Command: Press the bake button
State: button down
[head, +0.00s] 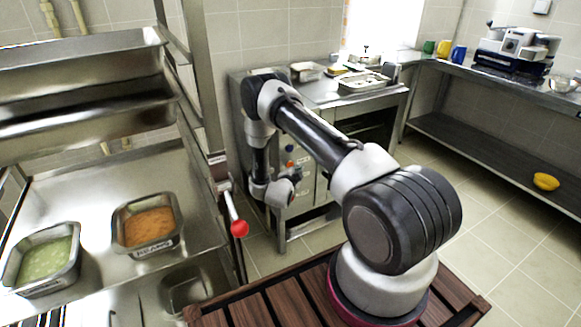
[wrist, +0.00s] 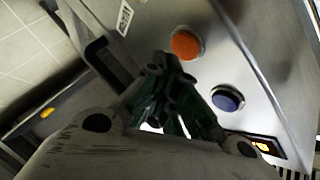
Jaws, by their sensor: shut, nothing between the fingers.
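Two round buttons sit on a steel panel (wrist: 265,60) in the wrist view: an orange one (wrist: 186,45) and a blue one (wrist: 228,98). I cannot read which one is the bake button. My gripper (wrist: 172,72) is shut and empty, its dark fingers pointing toward the panel, with the tips just below the orange button in the picture. I cannot tell whether they touch the panel. In the head view, the steel unit (head: 306,200) stands behind my arm, with a small blue spot (head: 290,148) and an orange spot (head: 290,163) on its front. My fingers are hard to make out there.
A steel rack (head: 100,170) at the left holds trays of green (head: 44,262) and orange food (head: 150,226). A lever with a red knob (head: 239,228) sticks out beside it. A steel counter (head: 480,80) runs along the right. Tiled floor (head: 500,215) is clear there.

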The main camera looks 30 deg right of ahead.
jog(key=shift+s, duration=2.5)
